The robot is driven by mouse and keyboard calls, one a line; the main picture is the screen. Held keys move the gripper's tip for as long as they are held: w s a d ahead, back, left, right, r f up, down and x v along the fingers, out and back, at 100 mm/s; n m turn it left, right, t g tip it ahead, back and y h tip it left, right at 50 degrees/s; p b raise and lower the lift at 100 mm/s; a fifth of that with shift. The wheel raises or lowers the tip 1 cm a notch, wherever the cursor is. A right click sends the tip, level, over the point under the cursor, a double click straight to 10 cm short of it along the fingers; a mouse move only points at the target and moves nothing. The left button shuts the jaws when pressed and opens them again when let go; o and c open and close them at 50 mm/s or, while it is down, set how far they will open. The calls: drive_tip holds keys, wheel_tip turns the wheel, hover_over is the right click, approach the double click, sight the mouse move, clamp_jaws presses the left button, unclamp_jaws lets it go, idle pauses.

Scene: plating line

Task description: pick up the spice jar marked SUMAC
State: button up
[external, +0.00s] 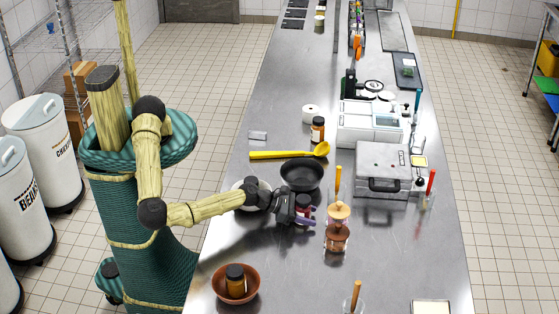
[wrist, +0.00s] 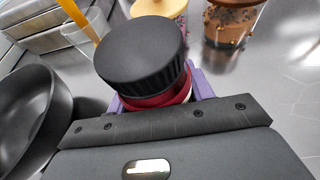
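A jar with a ribbed black lid and a dark red body (wrist: 160,101) stands between the purple fingers of my gripper (wrist: 160,108) in the wrist view. A sliver of white shows on its side, but no lettering is readable, so I cannot confirm SUMAC. In the external view the jar (external: 302,201) is mostly hidden by my gripper (external: 306,214), low over the steel counter. The fingers lie close along both sides of the jar. Whether they press on it is not clear. The jar looks roughly upright.
A black pan (external: 301,174) sits just behind my gripper. Wooden-lidded jars (external: 337,238) stand close to its right. An amber jar with a dark lid (external: 235,278) is in a brown bowl (external: 222,293) at front left. Another dark-lidded jar (external: 318,131) stands farther back, beyond a yellow spoon (external: 285,154).

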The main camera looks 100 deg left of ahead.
sight(309, 199)
drive_tip(key=shift+c, duration=1.3)
drive_tip(key=shift+r, duration=0.1)
wheel_tip(309, 199, up, 10)
drive_tip(key=shift+f+b, duration=0.1)
drive_tip(key=shift+b, duration=0.75)
